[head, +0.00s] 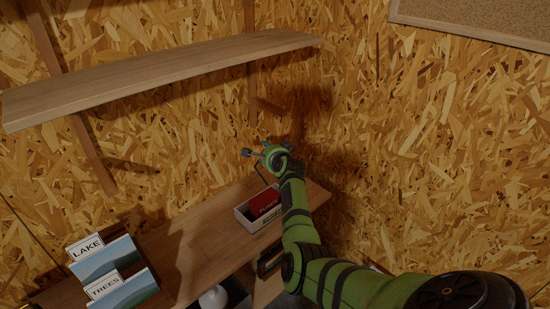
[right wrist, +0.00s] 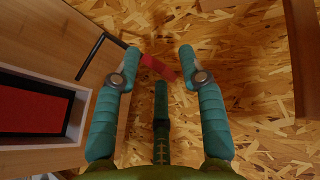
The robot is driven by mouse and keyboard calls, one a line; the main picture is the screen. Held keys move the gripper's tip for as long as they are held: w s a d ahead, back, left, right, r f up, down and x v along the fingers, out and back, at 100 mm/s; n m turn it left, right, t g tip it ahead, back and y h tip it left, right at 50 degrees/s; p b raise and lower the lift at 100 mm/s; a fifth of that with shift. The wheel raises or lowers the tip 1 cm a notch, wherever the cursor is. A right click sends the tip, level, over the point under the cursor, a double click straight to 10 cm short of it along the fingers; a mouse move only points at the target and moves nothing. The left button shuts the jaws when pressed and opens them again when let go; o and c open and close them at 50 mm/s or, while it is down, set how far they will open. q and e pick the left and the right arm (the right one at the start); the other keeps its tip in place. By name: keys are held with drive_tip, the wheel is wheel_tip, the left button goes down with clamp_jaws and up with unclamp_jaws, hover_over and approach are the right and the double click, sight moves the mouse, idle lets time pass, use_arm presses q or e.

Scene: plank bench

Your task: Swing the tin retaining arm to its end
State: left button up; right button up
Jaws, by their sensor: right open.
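In the right wrist view, a thin black bar (right wrist: 112,37) with a red end piece (right wrist: 158,68) looks like the retaining arm. Its bent black part lies over the wooden surface, and the red piece shows between my fingers. My right gripper (head: 262,151) is open; its two teal fingers also show in the right wrist view (right wrist: 158,52). I cannot tell whether either finger touches the red piece. A pale open box (head: 244,220) with a red item (head: 266,204) inside stands on the bench below the gripper. My left gripper is not in view.
The plank bench (head: 190,236) runs along the chipboard wall, with a wooden shelf (head: 150,78) above. Cards marked LAKE (head: 86,247) and TREES (head: 104,285) stand at the left. A white round thing (head: 213,298) sits low in front. The bench between cards and box is clear.

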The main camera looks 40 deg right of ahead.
drive_tip(key=v, duration=1)
drive_tip(key=shift+r, duration=0.1)
idle(0.3)
